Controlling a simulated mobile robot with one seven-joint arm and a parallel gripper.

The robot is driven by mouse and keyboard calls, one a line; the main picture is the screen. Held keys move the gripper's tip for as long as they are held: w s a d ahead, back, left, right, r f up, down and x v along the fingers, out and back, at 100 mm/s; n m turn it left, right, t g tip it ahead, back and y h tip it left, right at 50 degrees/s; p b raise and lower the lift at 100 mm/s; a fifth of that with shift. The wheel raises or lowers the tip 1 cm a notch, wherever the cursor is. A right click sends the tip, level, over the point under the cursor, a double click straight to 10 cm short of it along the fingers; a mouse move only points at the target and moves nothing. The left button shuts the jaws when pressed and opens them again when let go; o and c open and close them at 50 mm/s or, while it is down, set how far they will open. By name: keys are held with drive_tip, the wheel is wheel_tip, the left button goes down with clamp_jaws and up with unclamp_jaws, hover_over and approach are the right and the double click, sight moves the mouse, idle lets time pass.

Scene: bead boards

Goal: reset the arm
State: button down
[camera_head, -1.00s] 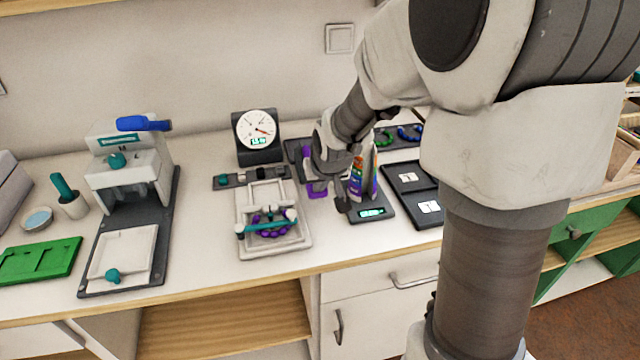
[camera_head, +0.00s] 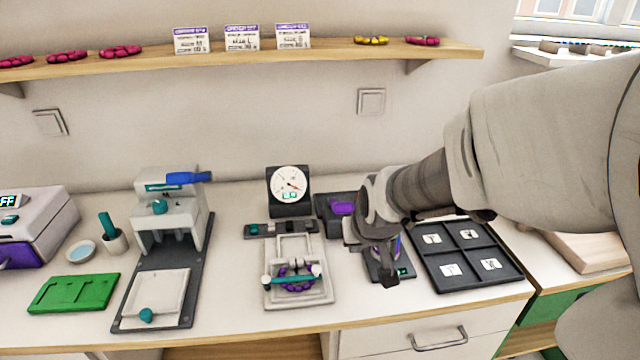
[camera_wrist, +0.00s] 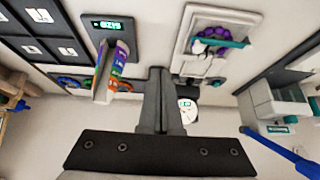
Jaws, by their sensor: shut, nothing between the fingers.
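My gripper (camera_head: 389,278) is at the right end of my arm's reach over the worktop, pointing down, and it is shut and empty. In the wrist view its two fingers (camera_wrist: 161,98) lie together.
A white frame tray (camera_head: 323,297) with purple beads, a dial gauge (camera_head: 290,184) and a white press with a blue handle (camera_head: 168,205) stand to the left. A black tray (camera_head: 460,252) with several cards lies right. A shelf (camera_head: 250,58) runs above. Bare worktop shows in front.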

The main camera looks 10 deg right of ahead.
drive_tip(key=shift+s+r, duration=0.1)
drive_tip(key=shift+s, duration=0.05)
drive_tip(key=s+f+p+v, duration=0.1)
drive_tip(key=p+v, duration=0.4)
drive_tip(key=v, duration=0.7)
drive_tip(key=s+f+p+v, duration=0.1)
drive_tip(key=p+v, duration=0.3)
drive_tip(key=v, duration=0.9)
drive_tip(key=shift+s+g+p, duration=0.4)
drive_tip(key=shift+s, duration=0.6)
idle(0.5)
